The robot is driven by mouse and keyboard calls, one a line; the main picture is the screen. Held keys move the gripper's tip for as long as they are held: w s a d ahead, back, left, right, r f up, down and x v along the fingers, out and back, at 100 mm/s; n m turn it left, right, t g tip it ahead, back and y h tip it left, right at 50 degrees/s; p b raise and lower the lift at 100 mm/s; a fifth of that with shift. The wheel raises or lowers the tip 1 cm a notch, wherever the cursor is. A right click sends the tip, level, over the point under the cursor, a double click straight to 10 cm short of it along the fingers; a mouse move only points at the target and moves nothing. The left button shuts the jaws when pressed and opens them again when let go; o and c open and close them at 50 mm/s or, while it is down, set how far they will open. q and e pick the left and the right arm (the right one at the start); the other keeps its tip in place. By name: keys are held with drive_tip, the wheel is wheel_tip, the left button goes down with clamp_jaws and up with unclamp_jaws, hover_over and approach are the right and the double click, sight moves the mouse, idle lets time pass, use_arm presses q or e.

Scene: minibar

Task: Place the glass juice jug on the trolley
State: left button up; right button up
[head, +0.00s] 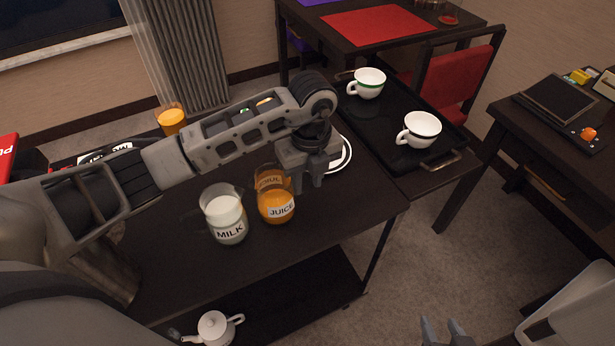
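The glass juice jug (276,208), filled with orange juice and labelled JUICE, appears to stand upright on the dark top of the trolley (345,225). A glass milk jug (226,218) stands close to its left. My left gripper (309,186) points down just right of the juice jug, at its handle side. Its two fingers show, but the jug's handle is hard to make out, so I cannot tell whether they grip it. My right gripper (444,334) is at the bottom edge, far from the jug, with its fingers apart and empty.
A black tray (385,121) with a green-rimmed cup (367,83) and another white cup (419,129) lies behind right. A white teapot (213,329) sits on the lower shelf. A glass of orange juice (171,119) stands behind my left arm. A red chair (463,82) is at the back.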

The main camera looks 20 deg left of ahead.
use_arm(q)
wheel_tip(320, 180, up, 12)
drive_tip(key=shift+w+d+r, duration=0.15)
drive_tip(key=shift+d, duration=0.05)
idle(0.6)
